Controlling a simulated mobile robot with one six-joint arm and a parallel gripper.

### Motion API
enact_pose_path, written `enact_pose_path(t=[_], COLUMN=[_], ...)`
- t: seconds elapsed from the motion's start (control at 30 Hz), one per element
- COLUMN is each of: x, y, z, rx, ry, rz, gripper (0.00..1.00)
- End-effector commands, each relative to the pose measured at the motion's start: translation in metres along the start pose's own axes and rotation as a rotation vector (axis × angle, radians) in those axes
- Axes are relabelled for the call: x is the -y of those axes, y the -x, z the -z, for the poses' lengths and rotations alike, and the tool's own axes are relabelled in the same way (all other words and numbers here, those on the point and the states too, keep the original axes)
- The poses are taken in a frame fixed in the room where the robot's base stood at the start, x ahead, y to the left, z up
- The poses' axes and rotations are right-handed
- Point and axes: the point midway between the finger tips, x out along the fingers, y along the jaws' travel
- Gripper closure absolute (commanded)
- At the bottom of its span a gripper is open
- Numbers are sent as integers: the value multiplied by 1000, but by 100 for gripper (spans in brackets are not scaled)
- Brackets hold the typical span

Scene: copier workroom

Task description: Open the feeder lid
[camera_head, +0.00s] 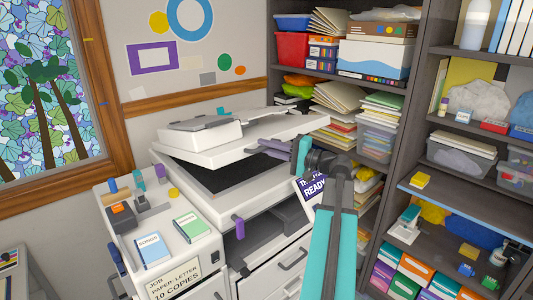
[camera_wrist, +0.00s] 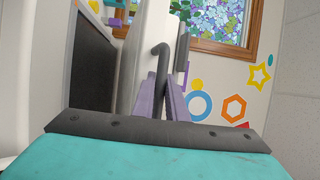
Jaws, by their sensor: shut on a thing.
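The feeder lid (camera_head: 270,137) is the white top of the copier, with a feeder unit (camera_head: 203,136) on it. It stands partly raised and tilted, with a gap over the dark bed (camera_head: 225,172) below. My gripper (camera_head: 280,147) is at the lid's front right edge, its purple fingers pointing left at it. In the wrist view, my gripper (camera_wrist: 161,88) is shut on a dark curved handle (camera_wrist: 161,52) on the white lid (camera_wrist: 150,35). The fingers hide part of the handle. The dark bed (camera_wrist: 92,60) shows at the left there.
A white cabinet (camera_head: 205,250) with a blue and a green booklet stands at front left. Loaded shelves (camera_head: 395,110) stand close on the right of the copier. A wall and a window (camera_head: 50,90) are behind and left. A "READY" sign (camera_head: 312,186) is partly behind my arm.

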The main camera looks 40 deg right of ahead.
Motion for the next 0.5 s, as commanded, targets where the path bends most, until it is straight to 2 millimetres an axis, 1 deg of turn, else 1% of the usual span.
enact_pose_path(t=[0.2, 0.23, 0.3, 0.33, 0.5], x=[-1, -1, -1, -1, -1], y=[3, 3, 4, 4, 5], z=[2, 2, 2, 2, 3], rx=[-1, -1, -2, -2, -3], ry=[-1, -1, -1, -1, -1], rz=[0, -1, -1, -1, -1], gripper=[100, 84, 73, 69, 69])
